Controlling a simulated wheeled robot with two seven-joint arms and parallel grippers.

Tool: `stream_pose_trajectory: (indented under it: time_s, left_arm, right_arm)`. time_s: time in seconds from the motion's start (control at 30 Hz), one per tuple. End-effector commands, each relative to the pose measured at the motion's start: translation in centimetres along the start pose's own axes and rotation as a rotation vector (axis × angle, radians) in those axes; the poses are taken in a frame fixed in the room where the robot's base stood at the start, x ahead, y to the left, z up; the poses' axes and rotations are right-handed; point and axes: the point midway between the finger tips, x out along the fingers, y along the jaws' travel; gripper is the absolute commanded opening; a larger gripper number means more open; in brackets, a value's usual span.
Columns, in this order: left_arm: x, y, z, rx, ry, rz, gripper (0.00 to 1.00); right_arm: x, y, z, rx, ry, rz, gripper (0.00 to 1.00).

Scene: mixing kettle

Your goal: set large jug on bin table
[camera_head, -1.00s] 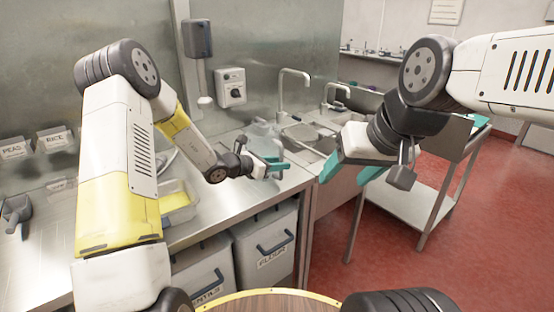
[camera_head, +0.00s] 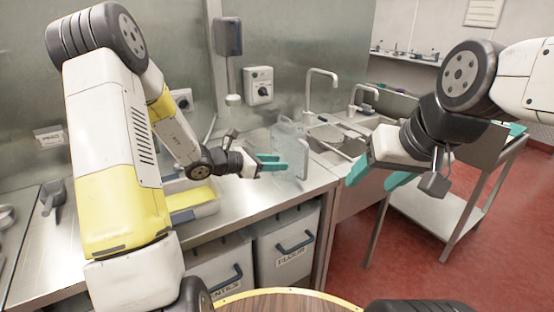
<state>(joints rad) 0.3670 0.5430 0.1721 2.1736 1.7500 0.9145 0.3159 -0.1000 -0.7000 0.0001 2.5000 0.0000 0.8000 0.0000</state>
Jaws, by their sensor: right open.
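The large clear jug (camera_head: 287,132) stands upright at the right end of the steel counter with bins under it, the bin table (camera_head: 237,205), near the sink. Its handle (camera_head: 303,158) faces right. My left gripper (camera_head: 274,162) is in front of the jug's lower left part. Its two teal fingers show a narrow gap with nothing seen between them. Whether a finger touches the jug is hard to tell. My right gripper (camera_head: 375,178) is open and empty in front of the sink, to the right of the jug.
A tray (camera_head: 207,210) with a yellow item and a grey scoop (camera_head: 52,195) are on the counter's left. Bins labelled lentils (camera_head: 222,270) and flour (camera_head: 287,250) stand below. The sink tap (camera_head: 322,72) rises behind the jug. A steel trolley (camera_head: 440,212) stands right.

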Motion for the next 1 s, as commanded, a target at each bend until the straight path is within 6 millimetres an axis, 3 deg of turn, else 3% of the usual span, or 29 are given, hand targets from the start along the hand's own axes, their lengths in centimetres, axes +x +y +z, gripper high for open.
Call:
stream_pose_trajectory:
  time_s: [0.13, 0.27, 0.4, 0.5, 0.63, 0.8, 1.0]
  left_arm:
    - [-1.4, -3.6, 3.3, 0.214, 0.034, -0.099, 0.35]
    - [-4.3, -9.1, 6.4, 0.567, 0.104, -0.251, 0.35]
    - [-8.8, -14.4, 7.9, 0.978, 0.204, -0.409, 0.35]
    - [-12.4, -17.0, 8.1, 1.267, 0.284, -0.507, 0.35]
    - [-17.4, -18.9, 7.9, 1.630, 0.408, -0.610, 0.35]
    - [-23.1, -19.2, 7.7, 2.010, 0.577, -0.698, 0.35]
    - [-26.5, -18.7, 7.7, 2.227, 0.704, -0.744, 0.35]
  right_arm:
    - [0.0, 0.0, 0.0, 0.000, 0.000, 0.000, 0.60]
    - [0.0, 0.0, 0.0, 0.000, 0.000, 0.000, 0.60]
    - [0.0, 0.0, 0.0, 0.000, 0.000, 0.000, 0.60]
    - [0.0, 0.0, 0.0, 0.000, 0.000, 0.000, 0.60]
    - [0.0, 0.0, 0.0, 0.000, 0.000, 0.000, 0.60]
    - [0.0, 0.0, 0.0, 0.000, 0.000, 0.000, 0.60]
    - [0.0, 0.0, 0.0, 0.000, 0.000, 0.000, 0.60]
